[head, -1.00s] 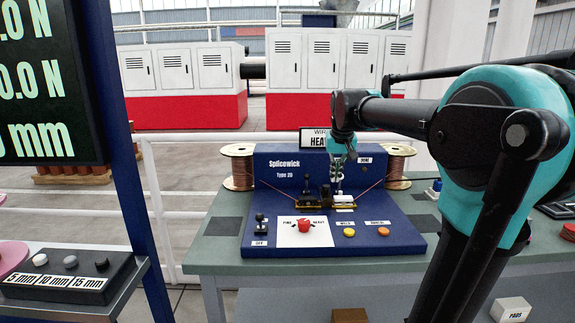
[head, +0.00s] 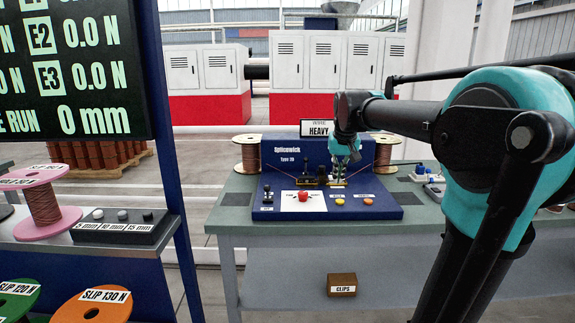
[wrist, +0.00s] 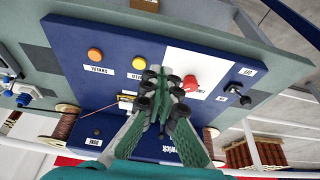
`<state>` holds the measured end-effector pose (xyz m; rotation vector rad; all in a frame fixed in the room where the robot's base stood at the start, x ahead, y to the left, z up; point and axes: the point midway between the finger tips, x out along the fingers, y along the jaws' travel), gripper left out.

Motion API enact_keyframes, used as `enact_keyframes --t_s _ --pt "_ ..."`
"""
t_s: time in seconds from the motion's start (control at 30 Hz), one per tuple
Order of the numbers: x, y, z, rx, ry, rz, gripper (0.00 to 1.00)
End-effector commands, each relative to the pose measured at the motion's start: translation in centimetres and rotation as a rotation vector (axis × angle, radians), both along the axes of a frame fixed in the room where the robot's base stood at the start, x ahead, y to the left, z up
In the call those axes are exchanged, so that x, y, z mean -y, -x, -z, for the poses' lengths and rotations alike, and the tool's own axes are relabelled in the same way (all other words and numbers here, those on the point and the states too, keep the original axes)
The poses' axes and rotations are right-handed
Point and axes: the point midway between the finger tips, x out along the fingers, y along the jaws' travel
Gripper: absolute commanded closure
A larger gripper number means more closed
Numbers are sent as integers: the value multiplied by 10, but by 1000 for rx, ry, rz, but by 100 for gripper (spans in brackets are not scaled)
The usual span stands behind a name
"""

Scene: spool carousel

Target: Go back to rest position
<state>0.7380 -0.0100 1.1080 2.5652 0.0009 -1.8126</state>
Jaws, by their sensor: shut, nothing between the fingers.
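My gripper (head: 345,176) hangs in front of the blue Splicewick machine (head: 388,212) in the head view, with my arm bent in from the right. In the wrist view the fingers of my gripper (wrist: 164,98) are together and empty, pointing at the machine's blue deck (wrist: 75,40). The table (head: 228,199) bears the machine. A red knob (head: 304,195) sits on a white panel, beside a yellow button (head: 339,201) and an orange button (head: 368,202). My fingertips hide part of the machine's middle.
A shelf at left holds a pink spool (head: 43,207) and a box labelled 5, 10 and 15 mm (head: 122,232). A blue post (head: 172,110) stands between shelf and table. A box labelled CLIPS (head: 341,285) lies low under the table.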

Motion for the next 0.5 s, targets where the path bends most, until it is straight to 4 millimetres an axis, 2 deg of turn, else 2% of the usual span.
enact_keyframes --t_s 0.37,0.5 --pt "7 28 47 5 -1 1 100" --pt "10 47 74 7 -1 1 100"
